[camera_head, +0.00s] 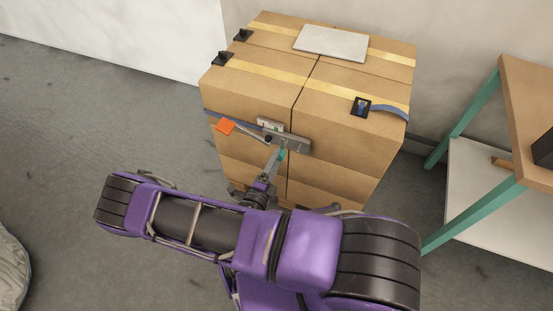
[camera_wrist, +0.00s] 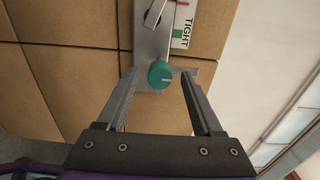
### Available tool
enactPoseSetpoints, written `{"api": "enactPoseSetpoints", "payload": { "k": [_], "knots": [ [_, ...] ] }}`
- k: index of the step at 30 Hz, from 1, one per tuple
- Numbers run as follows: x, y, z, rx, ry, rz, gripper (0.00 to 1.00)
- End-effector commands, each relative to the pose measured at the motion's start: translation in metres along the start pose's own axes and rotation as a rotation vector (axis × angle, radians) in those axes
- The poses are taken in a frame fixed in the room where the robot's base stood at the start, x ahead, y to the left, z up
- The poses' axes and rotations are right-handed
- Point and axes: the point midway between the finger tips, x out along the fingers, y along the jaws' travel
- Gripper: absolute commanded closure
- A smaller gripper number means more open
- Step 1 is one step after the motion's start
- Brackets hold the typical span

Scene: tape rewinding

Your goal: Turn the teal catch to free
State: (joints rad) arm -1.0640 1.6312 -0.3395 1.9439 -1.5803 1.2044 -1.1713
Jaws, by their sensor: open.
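The teal catch (camera_wrist: 160,74) is a round knob with a pale mark on its face, on the lower end of a grey metal plate (camera_wrist: 148,45). It shows as a small teal spot in the head view (camera_head: 282,153). My gripper (camera_wrist: 159,78) is open, with one finger on each side of the knob in the wrist view. Gaps show between the knob and both fingers; I cannot tell how deep the tips reach. In the head view my gripper (camera_head: 274,160) is at the front of the carton stack.
A label reading TIGHT (camera_wrist: 183,25), with green and red marks, sits beside the plate. A lever with an orange grip (camera_head: 225,127) sticks out left. Strapped cartons (camera_head: 350,135) stand behind. A teal-legged table (camera_head: 473,115) is at the right; open floor lies left.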

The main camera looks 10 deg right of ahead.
Motion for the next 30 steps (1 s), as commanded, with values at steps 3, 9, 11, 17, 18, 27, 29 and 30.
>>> {"api": "enactPoseSetpoints", "payload": {
  "k": [3, 9, 11, 17, 18, 27, 29, 30],
  "knots": [
    [-0.023, -0.001, 0.001, 0.0, -0.004, 0.003, 0.32],
    [-0.073, 0.0, 0.001, -0.001, -0.004, 0.004, 0.32],
    [-0.088, 0.0, 0.001, -0.001, -0.005, 0.003, 0.32],
    [-0.131, 0.0, 0.001, 0.0, -0.004, 0.003, 0.32],
    [-0.138, 0.0, 0.0, -0.001, -0.003, 0.003, 0.32],
    [-0.163, 0.0, -0.001, -0.002, -0.001, 0.002, 0.32],
    [-0.163, 0.0, -0.001, -0.002, 0.0, 0.002, 0.32],
    [-0.163, 0.0, -0.001, -0.002, 0.0, 0.002, 0.32]
  ]
}}
